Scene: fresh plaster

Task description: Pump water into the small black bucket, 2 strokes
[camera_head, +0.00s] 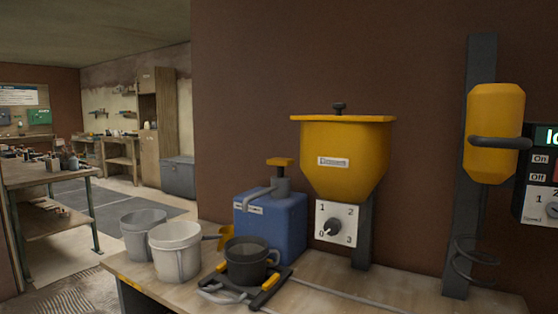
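The small black bucket (246,259) stands upright on a dark stand with yellow bars (270,281) on the bench, in front of the blue water container (275,226). A pump with a yellow handle (280,162) and a grey curved spout (258,196) sits on top of the container. The handle is raised above the container. The spout points down toward the left front, near the bucket. I cannot tell the water level in the bucket. Neither of my grippers is in view.
A white bucket (174,252) and a grey bucket (143,232) stand left of the black one, with a yellow scoop (219,237) between. A yellow hopper (343,155) with a dial (335,226) is at right. The bench's right front (400,296) looks mostly clear.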

